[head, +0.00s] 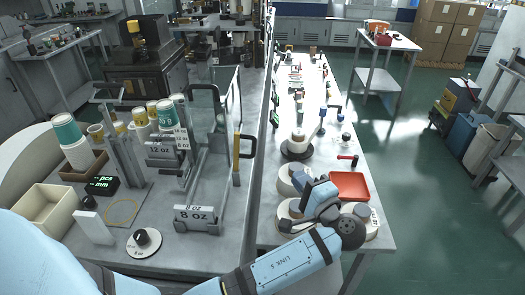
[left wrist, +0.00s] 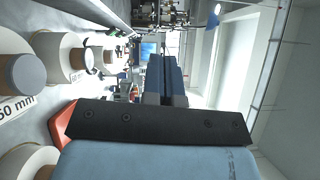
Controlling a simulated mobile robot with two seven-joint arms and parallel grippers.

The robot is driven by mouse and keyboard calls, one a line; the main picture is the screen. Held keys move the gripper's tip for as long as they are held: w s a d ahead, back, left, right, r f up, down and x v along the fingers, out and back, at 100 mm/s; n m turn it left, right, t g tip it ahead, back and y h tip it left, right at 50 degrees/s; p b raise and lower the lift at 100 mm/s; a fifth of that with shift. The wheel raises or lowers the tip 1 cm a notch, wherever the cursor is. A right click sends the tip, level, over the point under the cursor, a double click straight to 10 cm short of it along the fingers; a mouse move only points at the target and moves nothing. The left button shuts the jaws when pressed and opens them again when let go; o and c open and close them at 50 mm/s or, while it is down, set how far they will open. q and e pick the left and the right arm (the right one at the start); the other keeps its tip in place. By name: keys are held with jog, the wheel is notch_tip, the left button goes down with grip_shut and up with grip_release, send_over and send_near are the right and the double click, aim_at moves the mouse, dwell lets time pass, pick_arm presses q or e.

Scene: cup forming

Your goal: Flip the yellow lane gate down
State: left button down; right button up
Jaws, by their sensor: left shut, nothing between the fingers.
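A narrow yellow bar (head: 237,150) with a black handle stands upright at the right edge of the left bench in the head view. It looks like the yellow lane gate, though I cannot be sure. My left gripper (head: 303,182) is over the near part of the right bench, to the right of the yellow bar and lower in the picture, clearly apart from it. In the left wrist view my left gripper (left wrist: 165,75) has its fingers together with nothing between them. The yellow bar cannot be made out in that view. My right gripper is not in view.
White rolls (head: 298,145) and a red tray (head: 350,184) stand on the right bench near my left gripper. An "8 OZ" sign (head: 194,214), clear panels and cup stacks (head: 70,135) occupy the left bench. Green floor (head: 430,200) is open to the right.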

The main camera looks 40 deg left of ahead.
pick_arm(q)
jog(key=s+a+f+p+x, duration=0.1)
jog(key=s+p+x, duration=0.1)
jog(key=x, duration=1.1)
jog(key=shift+s+r+p, duration=0.25)
jog(key=shift+r+p, duration=0.2)
jog(key=shift+p, duration=0.3)
jog(key=shift+a, duration=0.2)
